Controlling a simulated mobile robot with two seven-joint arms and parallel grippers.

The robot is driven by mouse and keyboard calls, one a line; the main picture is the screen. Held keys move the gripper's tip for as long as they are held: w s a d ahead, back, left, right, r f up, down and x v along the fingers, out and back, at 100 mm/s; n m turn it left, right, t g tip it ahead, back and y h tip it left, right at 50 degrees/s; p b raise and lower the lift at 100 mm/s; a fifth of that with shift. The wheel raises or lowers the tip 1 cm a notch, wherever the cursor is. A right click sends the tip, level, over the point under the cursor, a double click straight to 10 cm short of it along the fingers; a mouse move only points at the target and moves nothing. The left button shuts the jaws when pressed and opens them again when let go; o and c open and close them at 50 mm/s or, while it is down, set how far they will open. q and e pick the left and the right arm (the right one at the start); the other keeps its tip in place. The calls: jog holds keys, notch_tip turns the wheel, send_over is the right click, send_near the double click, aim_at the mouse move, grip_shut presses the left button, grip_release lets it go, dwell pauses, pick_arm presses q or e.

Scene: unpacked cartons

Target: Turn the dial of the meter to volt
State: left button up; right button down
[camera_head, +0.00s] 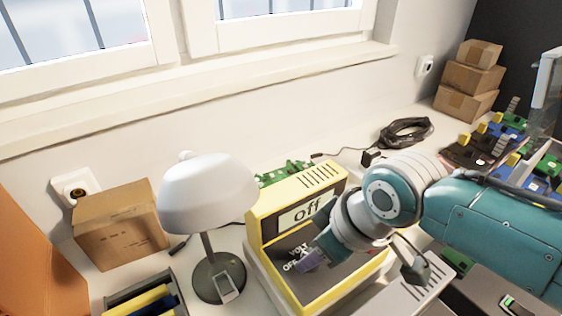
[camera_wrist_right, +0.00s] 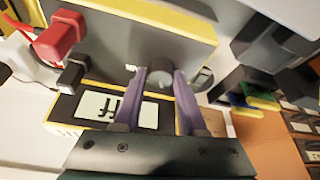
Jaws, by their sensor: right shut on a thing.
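The meter is a yellow-framed box (camera_head: 256,225) with a dark front panel, standing in the middle of the head view. Its screen (camera_head: 307,209) reads "off"; the screen also shows upside down in the wrist view (camera_wrist_right: 100,106). The panel carries the words "VOLT" and "OFF" beside my right gripper (camera_head: 311,260). In the wrist view the purple fingers of my right gripper (camera_wrist_right: 160,78) are shut on the grey round dial (camera_wrist_right: 158,74), one finger on each side. The gripper hides the dial in the head view. My left gripper is not in view.
A white lamp (camera_head: 208,190) stands close left of the meter, with a cardboard box (camera_head: 120,226) beyond it. Red (camera_wrist_right: 62,36) and black (camera_wrist_right: 72,75) plugs stick out near the meter's panel. Stacked cartons (camera_head: 466,79) and circuit boards (camera_head: 475,150) lie to the right.

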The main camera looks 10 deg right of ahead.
jog(key=m+p, duration=0.1)
jog(key=m, duration=0.1)
jog(key=shift+a+r+m+h, duration=0.1)
jog(key=shift+a+m+h, duration=0.05)
jog(key=shift+m+h, duration=0.25)
jog(key=shift+m+t+h+p, duration=0.3)
jog(key=shift+m+h+p, duration=0.3)
jog(key=shift+m, duration=0.6)
jog(key=shift+c, duration=2.3)
grip_release()
jog(key=shift+s, duration=0.1)
